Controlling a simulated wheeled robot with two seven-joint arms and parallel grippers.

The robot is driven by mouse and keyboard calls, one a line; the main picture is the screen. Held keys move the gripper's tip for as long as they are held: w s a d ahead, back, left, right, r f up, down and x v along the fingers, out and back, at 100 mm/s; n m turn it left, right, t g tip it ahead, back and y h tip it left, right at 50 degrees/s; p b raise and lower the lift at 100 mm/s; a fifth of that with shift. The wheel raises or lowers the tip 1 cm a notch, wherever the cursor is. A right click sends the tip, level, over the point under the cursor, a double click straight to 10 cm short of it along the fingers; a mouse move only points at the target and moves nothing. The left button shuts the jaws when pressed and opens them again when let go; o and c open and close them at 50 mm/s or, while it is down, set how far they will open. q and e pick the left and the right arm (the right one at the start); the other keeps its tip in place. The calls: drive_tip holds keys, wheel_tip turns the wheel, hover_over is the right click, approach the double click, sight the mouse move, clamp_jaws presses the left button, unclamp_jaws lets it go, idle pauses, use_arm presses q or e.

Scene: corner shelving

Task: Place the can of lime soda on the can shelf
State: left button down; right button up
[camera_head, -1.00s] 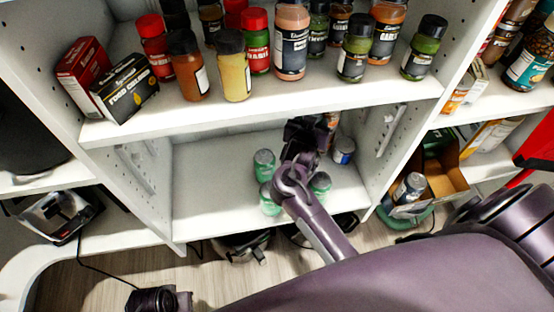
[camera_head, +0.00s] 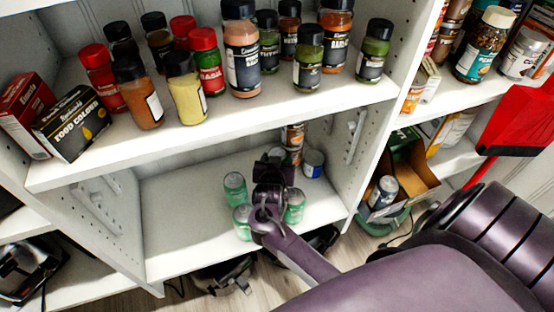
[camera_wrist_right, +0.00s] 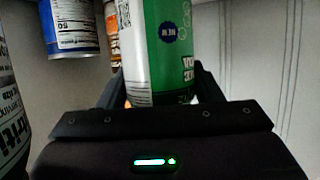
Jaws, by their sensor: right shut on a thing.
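In the right wrist view a green and white can (camera_wrist_right: 170,50) stands between the two black fingers of my right gripper (camera_wrist_right: 160,88), which is shut on it. In the head view my right gripper (camera_head: 272,168) reaches into the lower shelf (camera_head: 185,225), and the held can is hidden behind my gripper and arm. Green soda cans stand on that shelf on both sides of my arm: two at left (camera_head: 235,187) (camera_head: 243,222) and one at right (camera_head: 294,205). My left gripper is not in view.
Behind my right gripper stand orange cans (camera_head: 292,138) and a blue can (camera_head: 313,163). The shelf's left part is free. Spice jars (camera_head: 241,50) fill the upper shelf (camera_head: 190,135). A cardboard box (camera_head: 412,180) with a can (camera_head: 382,192) stands at right.

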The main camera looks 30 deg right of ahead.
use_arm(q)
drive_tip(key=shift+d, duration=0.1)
use_arm(e)
drive_tip(key=shift+f, duration=0.4)
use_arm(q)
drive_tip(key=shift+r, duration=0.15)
use_arm(e)
drive_tip(key=shift+f, duration=0.1)
drive_tip(key=o, duration=1.3)
drive_tip(key=shift+s+a+f, duration=0.1)
drive_tip(key=shift+s+f, duration=0.05)
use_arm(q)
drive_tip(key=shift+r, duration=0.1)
use_arm(e)
drive_tip(key=shift+o, duration=0.2)
drive_tip(key=shift+f, duration=0.1)
use_arm(q)
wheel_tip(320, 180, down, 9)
drive_tip(key=p, duration=0.2)
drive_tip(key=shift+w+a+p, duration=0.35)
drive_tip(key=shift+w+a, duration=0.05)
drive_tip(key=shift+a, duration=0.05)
use_arm(e)
drive_tip(key=r+v, duration=0.1)
drive_tip(key=v, duration=1.1)
drive_tip(key=shift+r, duration=0.35)
drive_tip(key=shift+w, duration=0.2)
